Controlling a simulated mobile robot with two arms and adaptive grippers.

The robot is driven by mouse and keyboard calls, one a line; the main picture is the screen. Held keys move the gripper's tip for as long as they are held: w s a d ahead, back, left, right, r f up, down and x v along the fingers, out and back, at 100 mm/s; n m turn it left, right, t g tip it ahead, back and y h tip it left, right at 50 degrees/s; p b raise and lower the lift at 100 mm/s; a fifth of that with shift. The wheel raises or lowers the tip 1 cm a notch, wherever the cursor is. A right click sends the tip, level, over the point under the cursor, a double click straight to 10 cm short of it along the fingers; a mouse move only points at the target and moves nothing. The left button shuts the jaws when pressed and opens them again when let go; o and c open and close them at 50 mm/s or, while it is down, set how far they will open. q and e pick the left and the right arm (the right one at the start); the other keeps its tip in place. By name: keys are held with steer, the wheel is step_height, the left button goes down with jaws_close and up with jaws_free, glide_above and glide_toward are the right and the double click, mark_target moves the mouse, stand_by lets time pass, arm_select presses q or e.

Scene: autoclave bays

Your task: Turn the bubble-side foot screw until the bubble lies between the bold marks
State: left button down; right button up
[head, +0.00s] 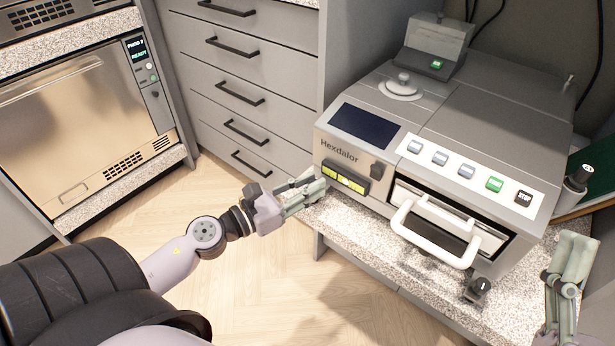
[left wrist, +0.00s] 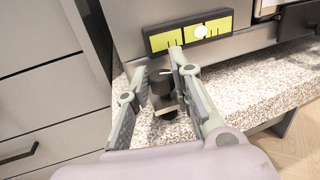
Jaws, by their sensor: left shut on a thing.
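The grey Hexdalor autoclave (head: 470,110) stands on a speckled bench. A yellow-green spirit level (head: 345,178) is on its front at lower left. In the left wrist view, the level (left wrist: 190,33) shows a white round bubble (left wrist: 200,31) right of the middle; which lines are bold is hard to tell. My left gripper (head: 308,190) is under this corner, its fingers shut on the dark foot screw (left wrist: 162,88), mostly hidden in the head view. Another foot screw (head: 478,288) is at the front right corner. My right gripper (head: 574,245) is at the lower right, away from the autoclave; its opening is unclear.
The speckled bench (head: 345,222) has a narrow free strip before the autoclave. A white door handle (head: 432,235) sticks out at the front. Grey drawers (head: 240,90) and another oven (head: 85,110) are at the left. Wooden floor (head: 250,290) lies open below.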

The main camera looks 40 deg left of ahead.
arm_select(q)
steer(key=shift+n+y+p, duration=0.7)
steer(key=shift+y+p, duration=0.2)
steer(key=shift+p, duration=0.2)
steer(key=shift+d+r+n+t+y+p, duration=0.1)
steer(key=shift+n+t+y+p, duration=0.3)
steer(key=shift+y+p, duration=0.35)
steer(key=shift+n+y+p, duration=0.4)
steer(key=shift+y, duration=0.25)
arm_select(e)
steer(key=w+f+g+h, duration=0.1)
steer(key=f+g, duration=0.3)
steer(key=f, duration=0.2)
steer(key=w+d+f+g+h, duration=0.1)
steer(key=f+g+h, duration=0.1)
steer(key=f+g, duration=0.2)
steer(key=w+f+g+h, duration=0.1)
steer(key=w+f+g, duration=0.1)
steer(key=f+g, duration=0.3)
steer(key=shift+d+f+h, duration=0.15)
steer(key=shift+d+f, duration=0.05)
steer(key=shift+f, duration=0.95)
steer(key=shift+d+f+h, duration=0.15)
steer(key=shift+d+f, duration=0.05)
steer(key=shift+f, duration=0.95)
arm_select(q)
steer(key=c, duration=1.4)
jaws_free()
steer(key=shift+s, duration=0.1)
